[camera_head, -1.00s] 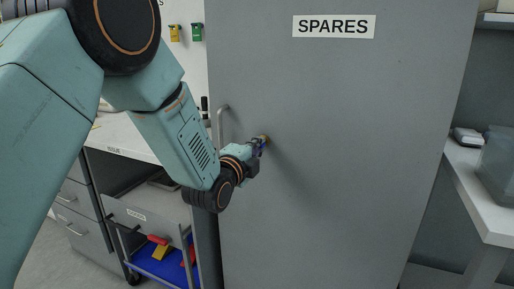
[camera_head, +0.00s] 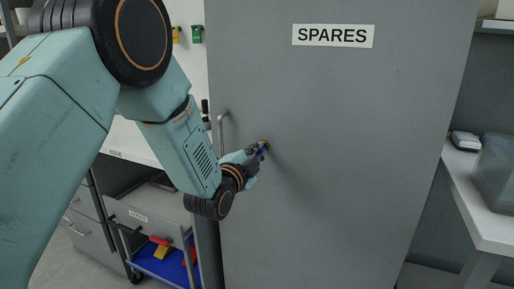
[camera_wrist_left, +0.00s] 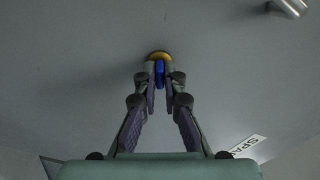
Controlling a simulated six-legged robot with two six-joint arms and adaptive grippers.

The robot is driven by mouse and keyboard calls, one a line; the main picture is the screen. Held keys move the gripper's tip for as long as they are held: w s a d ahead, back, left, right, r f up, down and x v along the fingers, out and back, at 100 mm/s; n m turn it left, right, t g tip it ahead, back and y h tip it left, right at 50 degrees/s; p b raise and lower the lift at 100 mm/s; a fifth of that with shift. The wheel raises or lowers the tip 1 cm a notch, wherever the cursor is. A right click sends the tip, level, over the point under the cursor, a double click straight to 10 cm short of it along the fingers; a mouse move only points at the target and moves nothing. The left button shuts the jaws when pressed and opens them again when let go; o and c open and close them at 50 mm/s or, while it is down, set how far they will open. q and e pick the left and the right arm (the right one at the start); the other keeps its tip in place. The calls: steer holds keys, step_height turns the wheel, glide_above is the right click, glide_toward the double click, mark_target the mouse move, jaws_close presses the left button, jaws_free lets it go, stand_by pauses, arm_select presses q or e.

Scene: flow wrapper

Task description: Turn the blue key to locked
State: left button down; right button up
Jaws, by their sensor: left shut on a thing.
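The blue key (camera_wrist_left: 159,72) stands in a round brass lock (camera_wrist_left: 158,55) on the grey cabinet door (camera_head: 340,130) labelled SPARES. In the left wrist view the key lies between the two fingers of my left gripper (camera_wrist_left: 160,88), which is shut on it. In the head view my left gripper (camera_head: 259,152) is at the lock, right of the door handle, and the key (camera_head: 263,150) shows as a small bit of blue. The fingers hide much of the key, and I cannot read any lock marking. My right gripper is not in view.
A vertical door handle (camera_head: 222,128) stands left of the lock. A cart with a blue tray (camera_head: 163,266) is at lower left by a drawer bench. A white shelf (camera_head: 480,215) with a clear bin is at right. The door face is otherwise clear.

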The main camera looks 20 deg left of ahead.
arm_select(q)
steer(key=shift+n+p, duration=2.65)
steer(key=shift+n, duration=3.65)
steer(key=c, duration=1.5)
jaws_free()
steer(key=shift+o, duration=0.2)
steer(key=shift+s, duration=0.1)
